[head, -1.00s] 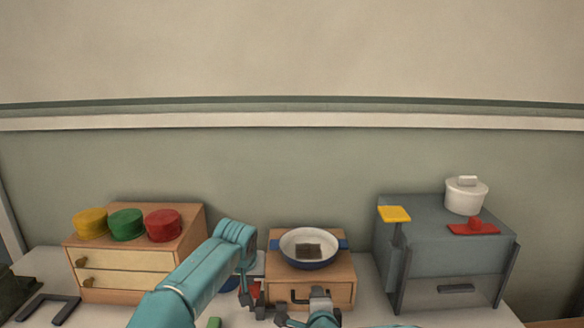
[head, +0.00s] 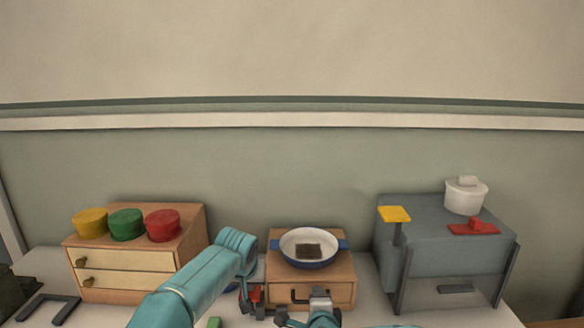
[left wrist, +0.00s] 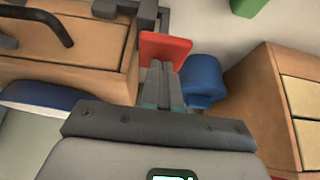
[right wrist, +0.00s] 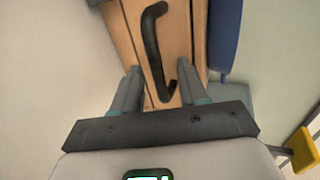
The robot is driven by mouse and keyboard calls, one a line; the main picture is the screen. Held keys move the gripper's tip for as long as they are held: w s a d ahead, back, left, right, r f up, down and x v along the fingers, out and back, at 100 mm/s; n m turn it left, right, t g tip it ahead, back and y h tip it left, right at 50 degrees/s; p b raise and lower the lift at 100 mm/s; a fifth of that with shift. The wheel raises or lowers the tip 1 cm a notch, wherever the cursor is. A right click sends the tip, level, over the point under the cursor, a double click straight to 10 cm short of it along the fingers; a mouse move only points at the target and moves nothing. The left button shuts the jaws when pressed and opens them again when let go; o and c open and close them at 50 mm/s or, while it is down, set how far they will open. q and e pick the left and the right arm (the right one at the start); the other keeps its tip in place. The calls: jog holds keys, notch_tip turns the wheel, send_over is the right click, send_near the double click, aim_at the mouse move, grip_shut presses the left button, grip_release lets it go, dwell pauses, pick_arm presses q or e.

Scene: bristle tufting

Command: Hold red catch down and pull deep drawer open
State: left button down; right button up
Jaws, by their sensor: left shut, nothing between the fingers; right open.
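The wooden drawer unit (head: 348,272) stands mid-table, its front drawer (head: 338,296) flush with the body. A black bar handle (right wrist: 152,45) is on the drawer front. The red catch (left wrist: 164,50) is at the unit's left side and also shows in the head view (head: 256,293). My left gripper (left wrist: 159,68) is shut and empty, its fingertips at the catch; whether they touch it is hard to tell. My right gripper (right wrist: 157,76) is open, with the lower part of the handle showing between its fingers.
A pan (head: 312,263) with a dark block inside sits on the unit. A blue round object (left wrist: 203,80) is beside the catch. A wooden chest (head: 125,268) stands left and a grey cabinet (head: 450,247) right.

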grip_shut()
jog(key=shift+s, duration=2.55)
jog(key=shift+o, duration=0.8)
grip_release()
jog(key=v, duration=0.8)
